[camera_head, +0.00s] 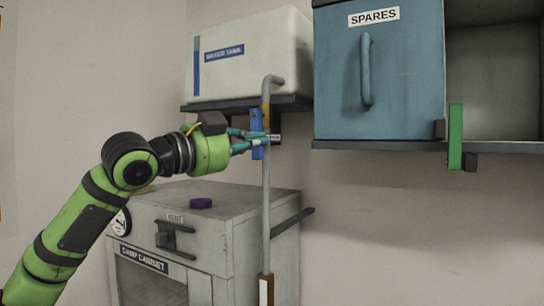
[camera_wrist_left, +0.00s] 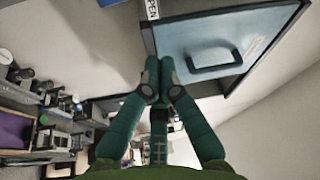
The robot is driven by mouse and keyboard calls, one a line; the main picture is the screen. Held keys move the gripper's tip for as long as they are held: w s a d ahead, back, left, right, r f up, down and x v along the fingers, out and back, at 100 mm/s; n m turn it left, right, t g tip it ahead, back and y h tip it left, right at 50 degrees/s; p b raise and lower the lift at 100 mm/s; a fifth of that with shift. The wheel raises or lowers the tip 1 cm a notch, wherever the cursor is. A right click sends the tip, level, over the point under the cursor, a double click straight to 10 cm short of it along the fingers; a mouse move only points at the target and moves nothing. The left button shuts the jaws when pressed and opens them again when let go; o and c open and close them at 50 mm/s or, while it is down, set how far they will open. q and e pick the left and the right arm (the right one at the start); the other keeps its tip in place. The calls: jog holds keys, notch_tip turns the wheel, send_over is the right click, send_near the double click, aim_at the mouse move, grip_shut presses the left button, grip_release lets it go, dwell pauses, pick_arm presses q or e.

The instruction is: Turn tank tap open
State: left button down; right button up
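The tank (camera_head: 250,58) is a white box with a blue label on a wall shelf. A blue upright lever (camera_head: 256,120), seemingly its tap handle, hangs below the shelf front beside a grey pipe (camera_head: 266,200). My left gripper (camera_head: 265,138) is at the lever, its fingers crossing in front of it and hiding its middle. In the left wrist view its fingertips (camera_wrist_left: 159,72) are together with nothing visible between them. A blue edge (camera_wrist_left: 95,2) and a tag reading "PEN" (camera_wrist_left: 151,9) show at the top there. Contact with the lever cannot be told. My right gripper is out of view.
A blue SPARES cupboard (camera_head: 385,75) with a bar handle is right of the tank. A green upright bar (camera_head: 455,135) stands at the shelf edge.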

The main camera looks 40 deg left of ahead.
pick_arm(q)
jog(key=s+b, duration=0.1)
jog(key=s, duration=0.1)
jog(key=s+a, duration=0.1)
jog(key=s, duration=0.1)
jog(key=shift+s+f+b, duration=0.1)
jog(key=shift+b, duration=0.3)
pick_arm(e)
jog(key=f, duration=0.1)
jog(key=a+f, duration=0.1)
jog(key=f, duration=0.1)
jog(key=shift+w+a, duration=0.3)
pick_arm(q)
jog(key=shift+d, duration=0.15)
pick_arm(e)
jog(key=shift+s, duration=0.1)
